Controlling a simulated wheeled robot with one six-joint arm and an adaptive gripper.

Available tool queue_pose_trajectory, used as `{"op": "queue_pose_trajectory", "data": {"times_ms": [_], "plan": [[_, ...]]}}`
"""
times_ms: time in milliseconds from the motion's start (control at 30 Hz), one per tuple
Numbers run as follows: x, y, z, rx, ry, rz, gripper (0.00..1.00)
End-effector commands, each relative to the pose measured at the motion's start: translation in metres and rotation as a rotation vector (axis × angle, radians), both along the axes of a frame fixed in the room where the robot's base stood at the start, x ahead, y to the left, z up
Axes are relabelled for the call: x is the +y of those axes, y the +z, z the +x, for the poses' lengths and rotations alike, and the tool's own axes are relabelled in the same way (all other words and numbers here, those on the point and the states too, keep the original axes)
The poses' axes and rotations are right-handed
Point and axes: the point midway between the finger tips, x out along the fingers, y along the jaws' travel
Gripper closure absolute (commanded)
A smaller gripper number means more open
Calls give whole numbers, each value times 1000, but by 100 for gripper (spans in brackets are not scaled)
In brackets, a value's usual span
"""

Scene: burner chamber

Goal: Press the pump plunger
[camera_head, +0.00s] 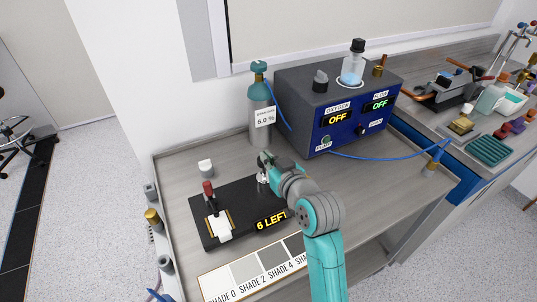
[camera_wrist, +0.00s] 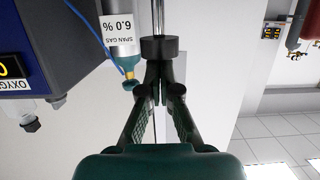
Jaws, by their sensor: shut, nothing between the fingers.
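The pump plunger shows in the wrist view as a wide black knob (camera_wrist: 160,48) on a bright metal rod. My gripper (camera_wrist: 160,88) is shut and empty, with its fingertips right at the knob's near face. I cannot tell whether they touch it. In the head view my gripper (camera_head: 264,160) is above the right part of the black base (camera_head: 240,193), which carries a "6 LEFT" display (camera_head: 271,220). A small pale metal part (camera_head: 262,178) shows below it; my gripper and wrist hide most of the plunger there.
A red-knobbed lever (camera_head: 208,190) and white paper (camera_head: 220,228) are on the base's left. A span gas cylinder (camera_head: 260,110) labelled 6.0 % and an analyzer box (camera_head: 335,100) reading OFF stand behind. A shade strip (camera_head: 245,270) lies in front. A white-capped item (camera_head: 206,168) stands at left.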

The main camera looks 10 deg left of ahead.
Motion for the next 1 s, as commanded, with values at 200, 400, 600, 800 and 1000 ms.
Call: {"op": "queue_pose_trajectory", "data": {"times_ms": [200, 400, 600, 800, 1000], "plan": [[0, 0, 0, 0, 0, 0, 100], [0, -24, 0, 3, 0, -2, 100], [0, -51, 0, 3, 0, -2, 100], [0, -54, 0, 5, 1, -3, 100], [0, -54, 0, 8, 1, -5, 100]]}}
